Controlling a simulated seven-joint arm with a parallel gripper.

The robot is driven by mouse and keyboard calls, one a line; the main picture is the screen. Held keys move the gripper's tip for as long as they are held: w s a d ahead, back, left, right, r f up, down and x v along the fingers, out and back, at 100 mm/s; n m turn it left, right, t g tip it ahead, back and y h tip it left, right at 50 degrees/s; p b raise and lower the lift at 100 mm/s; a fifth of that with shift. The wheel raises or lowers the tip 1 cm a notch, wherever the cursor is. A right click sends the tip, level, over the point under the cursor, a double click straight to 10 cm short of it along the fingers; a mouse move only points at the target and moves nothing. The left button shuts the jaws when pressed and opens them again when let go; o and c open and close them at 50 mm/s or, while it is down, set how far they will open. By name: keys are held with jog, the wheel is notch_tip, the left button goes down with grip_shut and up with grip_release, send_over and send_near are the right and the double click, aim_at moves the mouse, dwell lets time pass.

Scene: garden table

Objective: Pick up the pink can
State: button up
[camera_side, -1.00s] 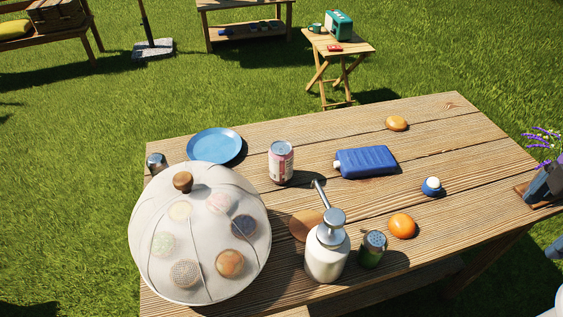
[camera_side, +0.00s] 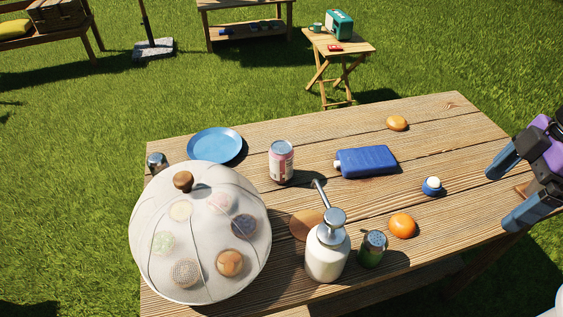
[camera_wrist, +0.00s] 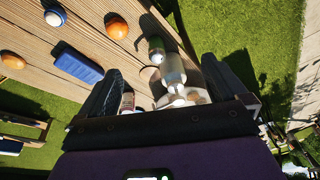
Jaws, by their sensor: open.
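The pink can (camera_side: 281,163) stands upright on the wooden table (camera_side: 330,135), left of centre in the side view. It has a silver top and a pink and white label. My gripper (camera_side: 499,198) is open and empty at the right end of the table, far to the right of the can. In the wrist view, a small part of what looks like the can (camera_wrist: 127,102) shows beside the left finger, the rest hidden by the gripper.
A blue flask (camera_side: 366,161) lies between can and gripper. Left are a blue plate (camera_side: 215,145) and mesh dome (camera_side: 200,240).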

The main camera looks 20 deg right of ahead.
aim_at(292, 157)
jog(key=w+a+m+t+y, duration=0.25)
jog(key=w+a, duration=0.25)
jog(key=w, duration=0.3)
jog(key=w+a+r+m+t+y, duration=0.1)
jog(key=w+a+t, duration=0.35)
jog(key=w, duration=0.35)
jog(key=w+a+m+t+y, duration=0.1)
jog(key=w+a+m+t, duration=0.15)
jog(key=w+a, duration=0.5)
notch_tip(292, 157, down, 17)
jog(key=d, duration=0.1)
jog(key=shift+n+t, duration=0.35)
jog(key=shift+n, duration=0.05)
jog(key=x, duration=1.2)
jog(key=shift+w+d+r, duration=0.2)
jog(key=shift+w+r, duration=0.05)
jog(key=shift+w, duration=0.05)
jog(key=shift+x, duration=2.9)
jog(key=shift+a+r, duration=0.1)
jog(key=shift+r, duration=0.05)
jog(key=c, duration=1.3)
